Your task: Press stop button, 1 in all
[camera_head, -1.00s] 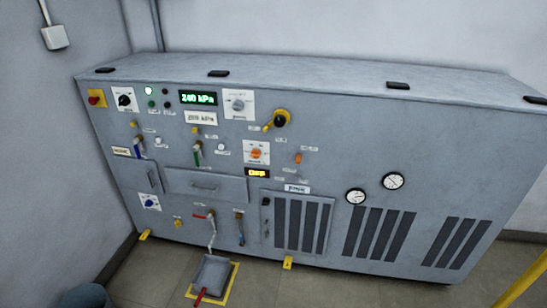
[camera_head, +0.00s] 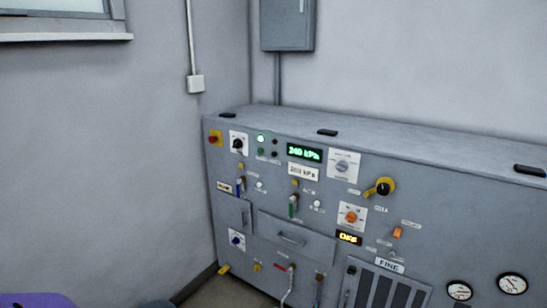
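Neither of my grippers shows in the head view.
A green display (camera_head: 304,152) reads 240 kPa; an amber display (camera_head: 348,238) seems to read OFF. A purple object (camera_head: 38,300) fills the lower left corner.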

